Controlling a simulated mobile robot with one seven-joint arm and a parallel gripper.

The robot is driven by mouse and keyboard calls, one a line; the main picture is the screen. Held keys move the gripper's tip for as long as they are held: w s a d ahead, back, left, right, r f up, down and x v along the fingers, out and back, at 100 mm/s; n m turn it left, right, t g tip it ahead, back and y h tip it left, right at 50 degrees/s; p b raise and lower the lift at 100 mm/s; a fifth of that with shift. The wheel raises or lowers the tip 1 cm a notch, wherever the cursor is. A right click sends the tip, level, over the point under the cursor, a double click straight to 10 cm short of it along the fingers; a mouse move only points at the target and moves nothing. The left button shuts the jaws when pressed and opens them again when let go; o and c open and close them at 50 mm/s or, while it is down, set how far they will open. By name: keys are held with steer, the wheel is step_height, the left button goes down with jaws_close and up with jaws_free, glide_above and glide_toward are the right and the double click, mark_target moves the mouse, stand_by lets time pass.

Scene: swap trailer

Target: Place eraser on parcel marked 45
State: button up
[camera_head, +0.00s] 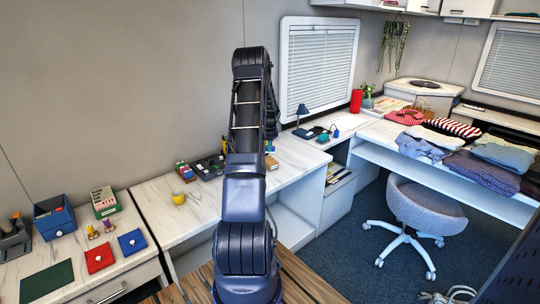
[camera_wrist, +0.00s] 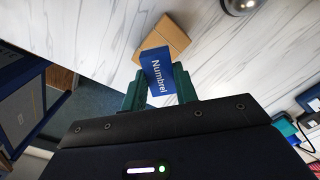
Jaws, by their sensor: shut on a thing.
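My gripper (camera_wrist: 160,90), with green fingers, is shut on a blue block lettered "Numbrel", which looks like the eraser (camera_wrist: 159,72). The block's far end overlaps a small brown cardboard parcel (camera_wrist: 168,36) in the wrist view. I cannot tell whether they touch. The parcel lies near the edge of the white marbled counter. No number 45 is readable on it. A brown box at the counter edge in the head view (camera_head: 271,162) looks like the same parcel.
Black trays with small items (camera_head: 208,167) and a yellow mug (camera_head: 178,198) stand on the counter left of my arm. A blue lamp (camera_head: 302,118) stands to the right. A blue bin (camera_head: 54,220) sits far left. Some marbled counter (camera_head: 155,207) is bare.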

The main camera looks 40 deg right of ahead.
steer(key=shift+f, duration=2.6)
steer(key=shift+f, duration=0.1)
steer(key=o, duration=1)
steer(key=shift+c, duration=0.2)
